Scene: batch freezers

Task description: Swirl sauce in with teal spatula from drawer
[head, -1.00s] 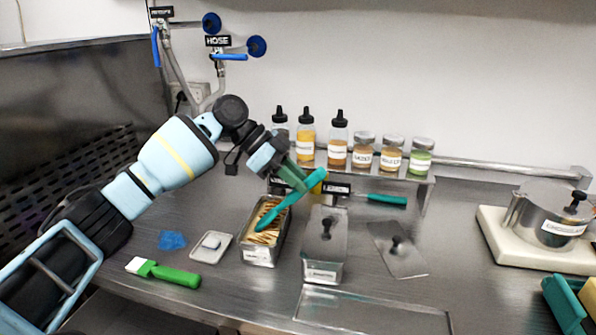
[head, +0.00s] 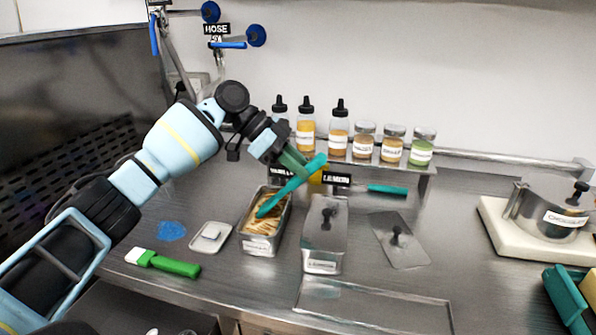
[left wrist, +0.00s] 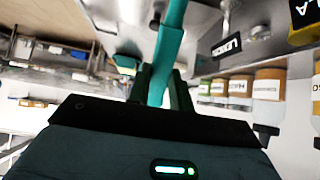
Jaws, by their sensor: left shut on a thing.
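My left gripper (head: 293,164) is shut on the teal spatula (head: 294,184), above the back end of an open steel pan. The spatula slants down to the left, and its lower end is in or just over the pan; I cannot tell if it touches the contents. The spatula also shows between the fingers in the left wrist view (left wrist: 166,55). The open pan (head: 260,246) holds pale contents with brown sauce streaks (head: 262,222). My right gripper is not in view.
A lidded steel pan (head: 323,238) stands just right of the open one. A loose lid (head: 400,245) lies further right. Sauce bottles and jars (head: 338,130) stand on a shelf behind. A green-handled brush (head: 165,263), a small tray (head: 211,238) and a blue cloth (head: 171,231) lie to the left.

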